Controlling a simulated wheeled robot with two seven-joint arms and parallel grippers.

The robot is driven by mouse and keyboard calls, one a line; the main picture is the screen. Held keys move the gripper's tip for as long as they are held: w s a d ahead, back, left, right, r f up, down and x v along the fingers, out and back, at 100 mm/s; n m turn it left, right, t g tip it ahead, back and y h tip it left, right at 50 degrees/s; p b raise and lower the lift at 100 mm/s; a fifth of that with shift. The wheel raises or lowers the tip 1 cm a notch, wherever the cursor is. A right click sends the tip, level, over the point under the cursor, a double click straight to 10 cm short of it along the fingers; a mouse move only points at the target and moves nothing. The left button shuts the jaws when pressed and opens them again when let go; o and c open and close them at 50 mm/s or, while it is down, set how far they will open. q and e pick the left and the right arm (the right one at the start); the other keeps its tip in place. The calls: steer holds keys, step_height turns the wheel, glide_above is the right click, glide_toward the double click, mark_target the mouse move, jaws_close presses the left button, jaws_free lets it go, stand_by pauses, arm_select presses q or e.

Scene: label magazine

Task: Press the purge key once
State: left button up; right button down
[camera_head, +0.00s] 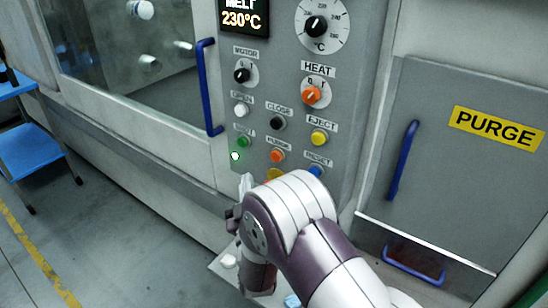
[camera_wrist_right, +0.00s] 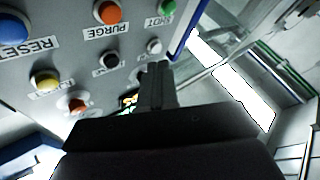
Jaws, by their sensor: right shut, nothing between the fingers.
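The purge key is the orange round button (camera_head: 277,156) on the grey control panel, under a PURGE label. It also shows in the right wrist view (camera_wrist_right: 107,12) at the top, with its label. My right arm hides the panel's lower edge. My left gripper is not in view.
Close to the purge key are a green button (camera_head: 242,141), a blue reset button (camera_head: 316,171), a black close button (camera_head: 277,123) and a yellow eject button (camera_head: 319,138). A blue door handle (camera_head: 208,88) stands left of the panel. A yellow PURGE sign (camera_head: 496,129) marks the right-hand cover.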

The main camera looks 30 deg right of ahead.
mark_target(276, 157)
steer(key=w+d, duration=0.2)
steer(key=d, duration=0.5)
steer(key=shift+w+b, duration=0.35)
steer(key=shift+w, duration=0.05)
stand_by(1.6)
steer(key=shift+w+d, duration=0.15)
steer(key=shift+d, duration=0.2)
steer(key=shift+w+d+b, duration=0.2)
steer(key=shift+d+b, duration=0.2)
stand_by(0.6)
steer(key=shift+a, duration=0.15)
steer(key=shift+s+a, duration=0.35)
steer(key=shift+a, duration=0.3)
